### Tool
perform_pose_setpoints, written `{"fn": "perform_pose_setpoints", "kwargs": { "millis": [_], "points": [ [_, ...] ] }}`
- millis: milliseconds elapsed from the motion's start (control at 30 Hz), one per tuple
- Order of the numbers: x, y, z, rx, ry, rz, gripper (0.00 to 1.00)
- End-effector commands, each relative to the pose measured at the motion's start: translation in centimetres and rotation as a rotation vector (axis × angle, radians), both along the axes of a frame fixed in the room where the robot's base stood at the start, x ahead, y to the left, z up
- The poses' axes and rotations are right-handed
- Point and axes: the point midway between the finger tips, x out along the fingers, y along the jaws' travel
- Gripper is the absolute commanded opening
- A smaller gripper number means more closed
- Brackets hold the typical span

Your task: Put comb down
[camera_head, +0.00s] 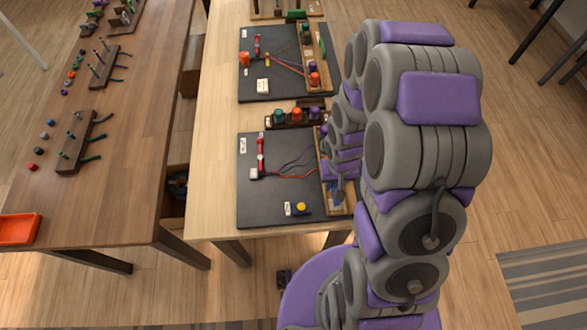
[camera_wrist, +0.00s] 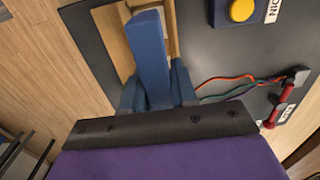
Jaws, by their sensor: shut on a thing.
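The comb shows in the wrist view as a long blue bar (camera_wrist: 150,55). It stands out from between two blue finger-like parts of my gripper (camera_wrist: 156,88), which is shut on it. Its teeth cannot be made out. The bar lies over a wooden tray (camera_wrist: 116,38) at the edge of the dark mat; whether it touches the tray floor I cannot tell. In the head view my gripper (camera_head: 338,186) is low over the near end of the wooden tray (camera_head: 341,210), and only a bit of blue shows there, mostly hidden by my arm.
The near dark mat (camera_head: 262,212) holds a yellow button (camera_head: 301,207), a red-and-white clamp (camera_head: 258,173) and coloured cords (camera_head: 295,172). A spool rack (camera_head: 292,118) stands behind it. A second mat (camera_head: 262,92) lies farther back. A brown table (camera_head: 130,130) is at left.

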Motion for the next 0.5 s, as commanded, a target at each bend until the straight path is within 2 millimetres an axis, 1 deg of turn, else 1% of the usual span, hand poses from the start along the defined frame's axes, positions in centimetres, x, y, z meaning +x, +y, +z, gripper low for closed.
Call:
{"fn": "perform_pose_setpoints", "kwargs": {
  "millis": [67,500],
  "points": [
    [0.7,1.1,-0.3,-0.003,-0.003,0.008,0.00],
    [8.1,7.8,-1.2,0.008,-0.007,0.005,0.00]
  ]
}}
